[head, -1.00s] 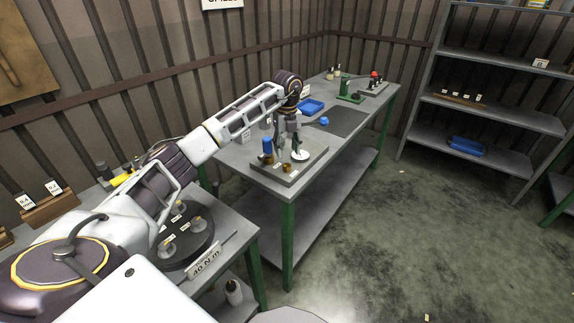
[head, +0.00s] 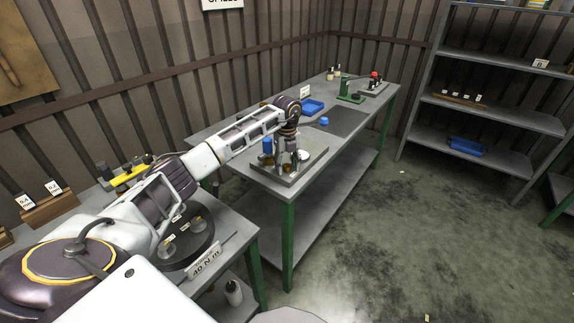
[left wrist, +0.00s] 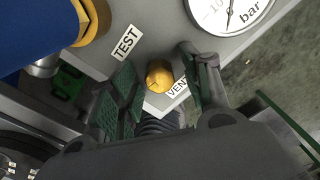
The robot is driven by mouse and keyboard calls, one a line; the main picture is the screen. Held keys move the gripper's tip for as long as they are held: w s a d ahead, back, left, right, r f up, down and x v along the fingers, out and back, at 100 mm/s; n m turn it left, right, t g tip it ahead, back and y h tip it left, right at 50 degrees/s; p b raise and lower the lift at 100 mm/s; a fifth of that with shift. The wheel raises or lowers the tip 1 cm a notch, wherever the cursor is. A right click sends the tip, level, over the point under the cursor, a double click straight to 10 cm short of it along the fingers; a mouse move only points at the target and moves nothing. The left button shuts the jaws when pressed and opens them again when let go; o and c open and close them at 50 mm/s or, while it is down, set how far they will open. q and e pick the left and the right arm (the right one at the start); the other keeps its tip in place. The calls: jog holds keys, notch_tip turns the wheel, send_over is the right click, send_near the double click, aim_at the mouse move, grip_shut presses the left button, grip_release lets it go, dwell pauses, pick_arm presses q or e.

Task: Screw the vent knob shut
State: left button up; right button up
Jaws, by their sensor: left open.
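The vent knob (left wrist: 160,76) is a small brass knob beside a partly hidden label reading "VE…" in the left wrist view. It stands on the grey test block (left wrist: 100,20). My left gripper (left wrist: 160,90) is open, with its green-padded fingers on either side of the knob; I cannot tell whether they touch it. In the head view my left gripper (head: 288,162) points down over the block. A blue cylinder with a brass collar (left wrist: 95,20) stands to the knob's upper left. A white pressure gauge (left wrist: 235,12) is at upper right. My right gripper is not in view.
The grey bench with green legs (head: 255,175) carries the block near its front end. A nearer table holds a dark round fixture (head: 195,245).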

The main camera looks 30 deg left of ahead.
pick_arm(q)
jog(key=c, duration=1)
jog(key=shift+c, duration=0.2)
